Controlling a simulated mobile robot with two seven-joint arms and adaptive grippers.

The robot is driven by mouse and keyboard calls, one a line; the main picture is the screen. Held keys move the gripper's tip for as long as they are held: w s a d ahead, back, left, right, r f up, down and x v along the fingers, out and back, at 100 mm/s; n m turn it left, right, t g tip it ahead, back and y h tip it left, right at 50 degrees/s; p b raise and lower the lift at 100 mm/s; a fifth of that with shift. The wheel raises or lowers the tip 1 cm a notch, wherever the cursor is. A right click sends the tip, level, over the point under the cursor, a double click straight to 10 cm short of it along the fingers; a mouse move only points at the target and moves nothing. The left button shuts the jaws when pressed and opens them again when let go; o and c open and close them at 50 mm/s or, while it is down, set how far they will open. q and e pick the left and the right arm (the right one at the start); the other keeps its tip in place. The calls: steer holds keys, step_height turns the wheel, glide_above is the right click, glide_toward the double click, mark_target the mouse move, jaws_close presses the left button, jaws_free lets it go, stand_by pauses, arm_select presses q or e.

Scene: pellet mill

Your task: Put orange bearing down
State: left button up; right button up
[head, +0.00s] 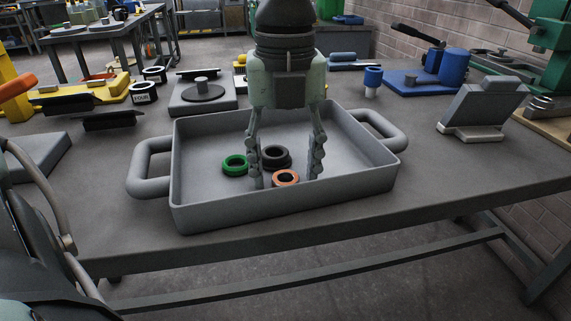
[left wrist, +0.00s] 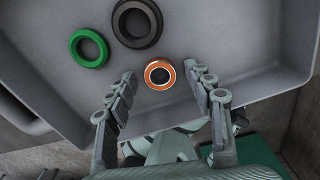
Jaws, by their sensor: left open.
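The orange bearing (head: 286,178) lies on the floor of the grey tray (head: 205,212), near its front wall. It also shows in the left wrist view (left wrist: 149,77), between and just beyond the fingertips. My left gripper (head: 287,180) points down into the tray and is open, with a finger on either side of the orange bearing and gaps between. In the left wrist view the fingertips (left wrist: 160,82) do not touch it. A green ring (head: 235,165) and a black ring (head: 276,156) lie in the tray behind and to the left. My right gripper is not in view.
The tray has raised walls and a handle (head: 150,171) at each end. A grey stand (head: 484,108) is to the right, and a blue plate (head: 408,84) with blue parts is behind. Black-and-white cups (head: 144,93) stand at the left.

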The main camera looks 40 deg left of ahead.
arm_select(q)
steer(key=shift+r, duration=0.1)
steer(key=shift+r+p, duration=0.2)
steer(key=shift+p, duration=0.15)
step_height(320, 180, up, 12)
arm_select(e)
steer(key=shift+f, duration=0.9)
arm_select(q)
steer(key=shift+f, duration=0.15)
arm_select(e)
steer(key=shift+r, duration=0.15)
